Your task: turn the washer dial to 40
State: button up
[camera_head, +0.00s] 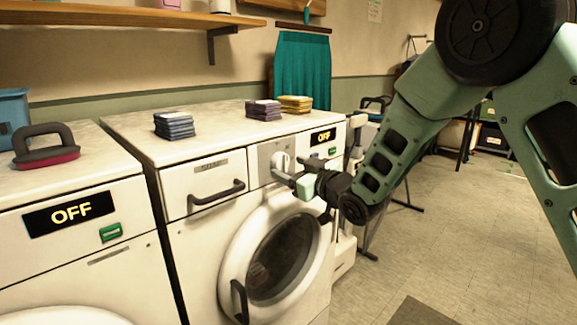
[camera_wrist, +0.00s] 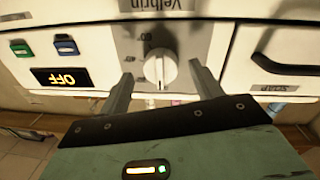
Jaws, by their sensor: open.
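The washer (camera_head: 205,245) is a white front loader with a round door and a display (camera_head: 323,137) reading OFF. Its white dial (camera_wrist: 160,70) sits on a grey panel in the wrist view, with its pointer ridge running up and down and small marks around it. In the head view the dial (camera_head: 281,162) is partly hidden by my gripper. My gripper (camera_wrist: 158,78) is open, with one finger on each side of the dial. A gap shows between each finger and the dial; I cannot tell whether the fingertips touch the panel.
Green (camera_wrist: 20,48) and blue (camera_wrist: 65,45) buttons lie left of the dial in the wrist view; a drawer handle (camera_wrist: 285,66) lies right. Folded cloth stacks (camera_head: 174,125) sit on top. A second washer (camera_head: 80,230), also OFF, stands left. Floor (camera_head: 470,230) at right is mostly clear.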

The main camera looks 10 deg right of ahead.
jog(key=shift+x, duration=0.85)
jog(key=c, duration=1)
